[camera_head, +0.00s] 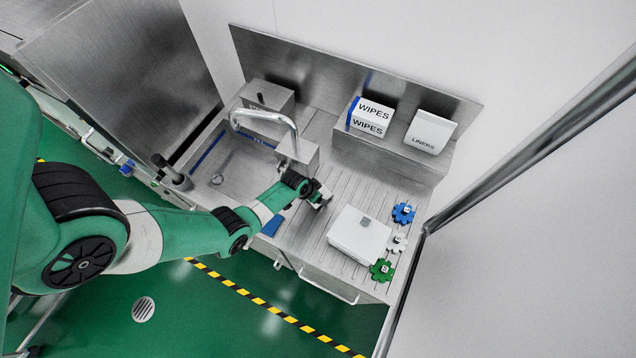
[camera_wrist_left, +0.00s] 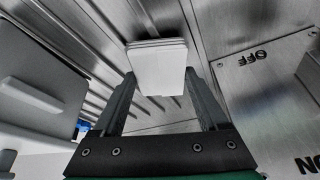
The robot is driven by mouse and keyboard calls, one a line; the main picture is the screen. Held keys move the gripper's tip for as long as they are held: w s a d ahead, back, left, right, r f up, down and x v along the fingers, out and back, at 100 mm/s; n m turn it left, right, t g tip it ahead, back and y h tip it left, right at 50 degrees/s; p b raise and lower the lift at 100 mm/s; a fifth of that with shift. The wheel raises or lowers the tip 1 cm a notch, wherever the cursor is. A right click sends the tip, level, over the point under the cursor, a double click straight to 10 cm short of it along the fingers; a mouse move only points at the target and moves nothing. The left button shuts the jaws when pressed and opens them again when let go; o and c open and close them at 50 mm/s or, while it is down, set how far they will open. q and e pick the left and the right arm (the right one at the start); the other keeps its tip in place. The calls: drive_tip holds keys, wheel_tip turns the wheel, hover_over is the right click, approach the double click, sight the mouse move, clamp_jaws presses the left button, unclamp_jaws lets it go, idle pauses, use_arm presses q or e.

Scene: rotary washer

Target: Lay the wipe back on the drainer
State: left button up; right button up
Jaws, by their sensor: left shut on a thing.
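My left gripper (camera_head: 319,196) is over the ribbed drainer (camera_head: 350,188), close to the tap block. In the left wrist view its two fingers (camera_wrist_left: 162,98) are shut on a white folded wipe (camera_wrist_left: 157,60), held at the fingertips with the drainer grooves behind it. I cannot tell whether the wipe touches the drainer. In the head view the wipe is mostly hidden by the gripper. My right gripper is not in view.
A white lidded box (camera_head: 358,236) stands on the drainer right of my gripper, with blue (camera_head: 403,213), white (camera_head: 397,243) and green (camera_head: 381,270) toothed pieces beside it. The tap (camera_head: 268,117) arches over the sink.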

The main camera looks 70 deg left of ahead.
use_arm(q)
drive_tip(key=shift+f, duration=0.25)
drive_tip(key=o, duration=1.1)
drive_tip(key=shift+r, duration=0.1)
drive_tip(key=shift+s+r+p, duration=0.1)
drive_tip(key=shift+r+p, duration=0.3)
drive_tip(key=shift+r, duration=0.2)
drive_tip(key=p+v, duration=0.9)
drive_tip(key=v, duration=0.2)
drive_tip(key=shift+s, duration=0.1)
drive_tip(key=shift+r, duration=0.1)
